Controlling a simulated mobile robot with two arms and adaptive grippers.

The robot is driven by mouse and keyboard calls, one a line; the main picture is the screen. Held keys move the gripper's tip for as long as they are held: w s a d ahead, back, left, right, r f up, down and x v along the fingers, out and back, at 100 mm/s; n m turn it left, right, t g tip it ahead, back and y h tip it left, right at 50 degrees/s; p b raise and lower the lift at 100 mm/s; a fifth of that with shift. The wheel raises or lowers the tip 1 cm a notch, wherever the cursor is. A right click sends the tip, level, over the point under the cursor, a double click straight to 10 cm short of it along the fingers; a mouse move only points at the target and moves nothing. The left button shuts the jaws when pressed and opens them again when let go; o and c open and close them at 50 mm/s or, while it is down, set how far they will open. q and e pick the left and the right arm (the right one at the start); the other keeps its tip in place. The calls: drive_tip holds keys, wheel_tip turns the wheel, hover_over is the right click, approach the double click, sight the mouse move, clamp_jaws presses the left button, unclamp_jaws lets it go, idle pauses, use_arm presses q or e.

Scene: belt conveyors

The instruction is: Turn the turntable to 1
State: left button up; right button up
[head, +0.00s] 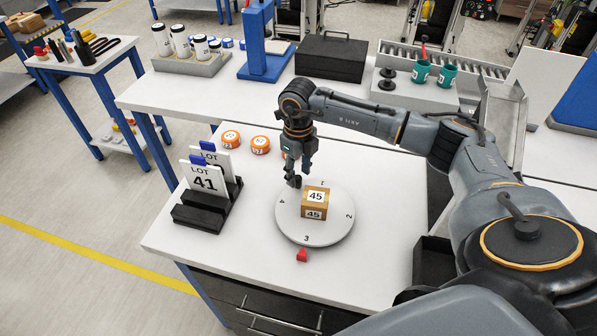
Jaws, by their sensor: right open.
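The round white turntable (333,230) lies on the white worktop. Its rim carries the numbers 1 at the far side, 2 at the right, 3 at the near side and 4 at the left. A red pointer (302,255) sits on the worktop just off the near rim, by the 3. A brown box labelled 45 (315,201) stands on the turntable. My right gripper (293,180) points down at the turntable's far-left rim, between 4 and 1, left of the box. It is open. Whether its fingertips touch the turntable or a dark knob there cannot be told. My left gripper is out of view.
A black rack with LOT 41 cards (207,208) stands left of the turntable. Orange-lidded round containers (261,145) sit behind it. A black case (331,57) and teal cups (446,75) are on the back bench. The worktop's near-left corner is clear.

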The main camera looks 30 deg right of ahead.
drive_tip(key=shift+s+f, duration=0.1)
drive_tip(key=shift+f, duration=0.95)
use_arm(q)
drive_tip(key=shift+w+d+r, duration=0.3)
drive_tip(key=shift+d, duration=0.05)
use_arm(e)
clamp_jaws()
